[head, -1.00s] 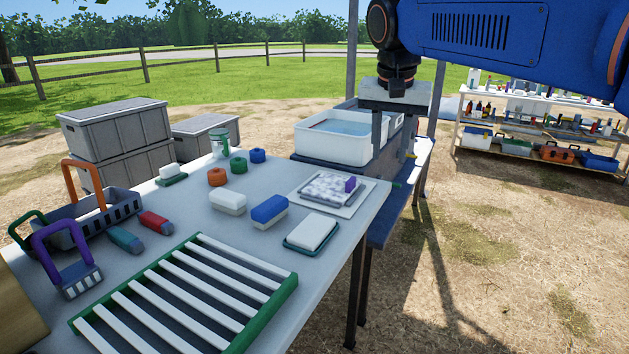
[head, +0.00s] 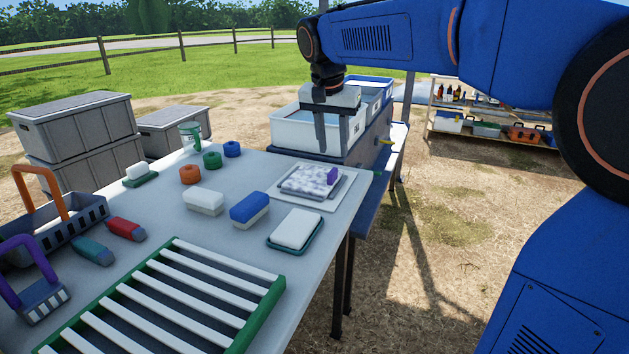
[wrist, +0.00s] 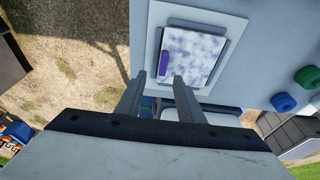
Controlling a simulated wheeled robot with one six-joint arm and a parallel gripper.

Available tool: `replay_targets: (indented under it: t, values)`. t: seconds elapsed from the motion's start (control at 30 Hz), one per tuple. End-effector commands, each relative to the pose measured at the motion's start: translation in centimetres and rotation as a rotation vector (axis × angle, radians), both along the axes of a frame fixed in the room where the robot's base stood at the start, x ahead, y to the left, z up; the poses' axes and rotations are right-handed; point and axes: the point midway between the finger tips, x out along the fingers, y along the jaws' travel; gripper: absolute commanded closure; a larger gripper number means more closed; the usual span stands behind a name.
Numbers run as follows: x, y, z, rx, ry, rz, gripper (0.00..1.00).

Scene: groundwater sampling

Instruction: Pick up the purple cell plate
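The purple cell plate (head: 308,181) is a flat slab with a mottled white-and-purple top and a small solid purple block at its right end. It lies on a grey base on a white square mat (head: 345,192) at the table's far right corner. In the wrist view the plate (wrist: 192,58) lies beyond the fingertips, its purple block on the left side. My gripper (head: 321,148) points down above and behind the plate, in front of the water tub. In the wrist view my gripper (wrist: 160,76) has its two fingers apart with nothing held between them.
A white water tub (head: 290,130) stands behind. A green slatted rack (head: 265,310) fills the front of the table.

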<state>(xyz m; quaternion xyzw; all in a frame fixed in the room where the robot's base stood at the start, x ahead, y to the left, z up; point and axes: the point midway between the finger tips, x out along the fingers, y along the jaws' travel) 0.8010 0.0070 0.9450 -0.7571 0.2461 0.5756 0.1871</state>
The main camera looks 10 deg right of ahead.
Motion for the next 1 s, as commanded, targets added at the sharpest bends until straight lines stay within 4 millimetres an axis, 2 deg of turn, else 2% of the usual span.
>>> replay_targets:
  t: [0.13,0.37,0.7,1.0]
  values:
    - [0.4,-0.3,-1.9,-0.001,0.002,-0.001,0.66]
    - [0.7,-0.4,-3.1,0.000,0.002,0.001,0.66]
    - [1.8,-0.4,-7.1,-0.001,0.001,0.000,0.66]
    - [2.0,-0.5,-7.7,0.000,0.000,0.000,0.66]
